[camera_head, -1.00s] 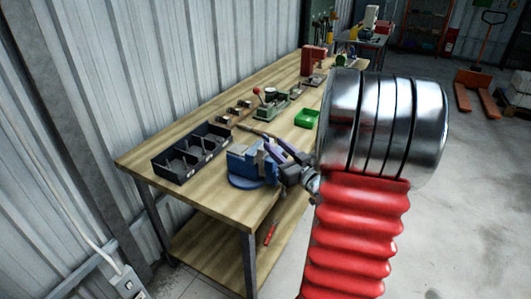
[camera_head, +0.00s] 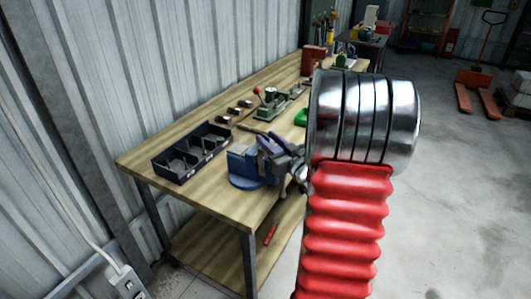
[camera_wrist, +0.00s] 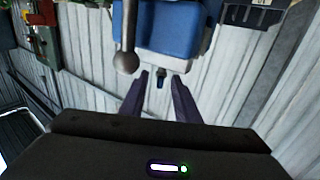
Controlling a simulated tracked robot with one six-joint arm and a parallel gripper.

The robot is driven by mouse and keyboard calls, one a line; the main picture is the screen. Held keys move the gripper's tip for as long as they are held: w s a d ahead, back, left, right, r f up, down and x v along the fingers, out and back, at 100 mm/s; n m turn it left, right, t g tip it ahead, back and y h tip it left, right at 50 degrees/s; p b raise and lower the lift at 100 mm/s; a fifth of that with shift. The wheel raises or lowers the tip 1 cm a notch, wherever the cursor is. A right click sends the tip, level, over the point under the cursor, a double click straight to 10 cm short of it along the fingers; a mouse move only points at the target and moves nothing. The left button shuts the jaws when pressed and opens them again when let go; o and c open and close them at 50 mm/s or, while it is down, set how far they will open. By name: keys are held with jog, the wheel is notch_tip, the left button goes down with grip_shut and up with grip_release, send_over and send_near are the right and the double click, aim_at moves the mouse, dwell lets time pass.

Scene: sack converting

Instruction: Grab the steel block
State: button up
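A blue bench vise (camera_head: 243,168) stands at the near end of the wooden workbench; its blue body also shows at the top of the wrist view (camera_wrist: 178,32). My gripper (camera_head: 266,143) is beside and over the vise's jaw side and hides part of it. In the wrist view, my two dark purple fingers (camera_wrist: 161,74) are apart, with only a small dark and blue part visible beyond the gap. A grey ball-ended bar (camera_wrist: 126,60) hangs just left of the fingers. I cannot make out the steel block clearly; my gripper may hide it.
A black divided bin (camera_head: 192,152) lies left of the vise on the workbench (camera_head: 222,205). A green tray (camera_head: 301,117) is partly hidden behind my arm. A green press with a red knob (camera_head: 268,104) stands farther back.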

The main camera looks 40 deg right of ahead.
grip_shut()
dwell(1.4)
